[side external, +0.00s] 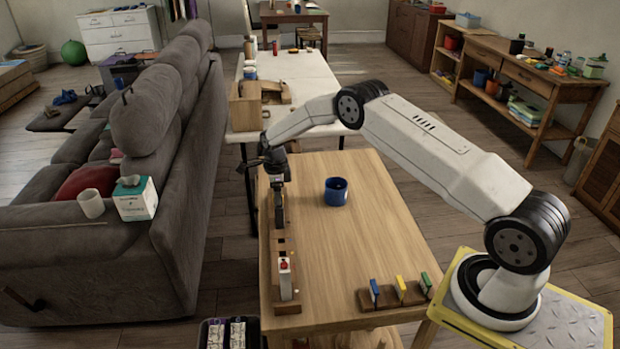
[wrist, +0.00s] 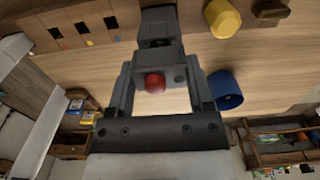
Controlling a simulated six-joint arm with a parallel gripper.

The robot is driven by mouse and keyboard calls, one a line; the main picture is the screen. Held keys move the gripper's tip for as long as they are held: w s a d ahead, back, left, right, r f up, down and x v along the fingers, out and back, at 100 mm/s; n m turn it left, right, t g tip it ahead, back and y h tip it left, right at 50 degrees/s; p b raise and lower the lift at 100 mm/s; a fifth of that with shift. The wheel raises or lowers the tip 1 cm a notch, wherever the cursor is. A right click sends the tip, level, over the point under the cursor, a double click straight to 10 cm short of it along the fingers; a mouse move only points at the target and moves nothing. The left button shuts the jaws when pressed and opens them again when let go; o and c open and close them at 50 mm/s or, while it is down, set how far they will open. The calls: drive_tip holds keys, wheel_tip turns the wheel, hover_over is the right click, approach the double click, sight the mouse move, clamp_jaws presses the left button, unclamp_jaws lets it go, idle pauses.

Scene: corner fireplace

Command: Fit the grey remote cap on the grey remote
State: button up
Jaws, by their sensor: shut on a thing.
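My gripper (wrist: 158,80) is shut on a grey piece (wrist: 178,76) with a round red knob, which looks like the grey remote cap. A darker grey block (wrist: 157,28) shows in line just beyond it; it may be the grey remote, and I cannot tell if the two touch. In the side view my gripper (side external: 278,185) points down over the far part of a long wooden holder (side external: 279,245) at the table's left edge. A dark grey shape (side external: 279,215) is below the jaws there, too small to tell apart.
A white remote with a red top (side external: 285,278) stands in the near part of the holder. A blue mug (side external: 336,191) is right of my gripper. A small rack (side external: 385,300) with blue, yellow and green pieces is at the front right. The middle of the table is clear.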

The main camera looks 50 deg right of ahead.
drive_tip(key=shift+f, duration=0.85)
idle(0.7)
drive_tip(key=o, duration=1.1)
drive_tip(key=shift+r, duration=0.1)
drive_tip(key=shift+r, duration=3.8)
